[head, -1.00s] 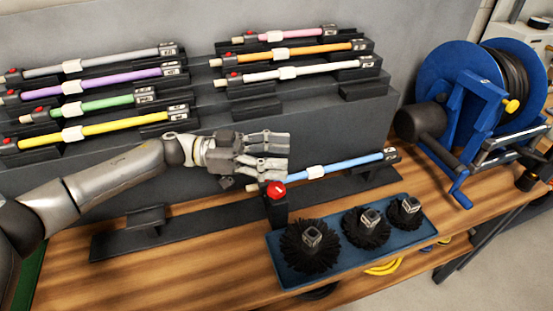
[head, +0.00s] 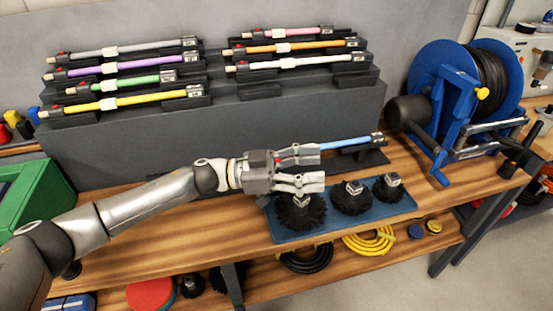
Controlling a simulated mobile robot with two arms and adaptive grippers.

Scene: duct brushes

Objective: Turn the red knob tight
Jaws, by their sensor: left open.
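The red knob (head: 278,160) shows only as a small red patch at the base of my left gripper's fingers; the hand hides the rest and its black holder. My left gripper (head: 319,167) is open, its fingers pointing right, one above the other in the picture. I cannot tell whether it touches the knob. The blue rod (head: 346,144) comes out to the right behind the upper finger and rests on a low black stand (head: 362,158). My right gripper is not in view.
A blue tray (head: 331,225) with three black brushes lies just below and right of the hand. A stepped grey rack (head: 230,120) with several coloured rods stands behind. A blue hose reel (head: 455,95) is at the right. The bench front left is bare wood.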

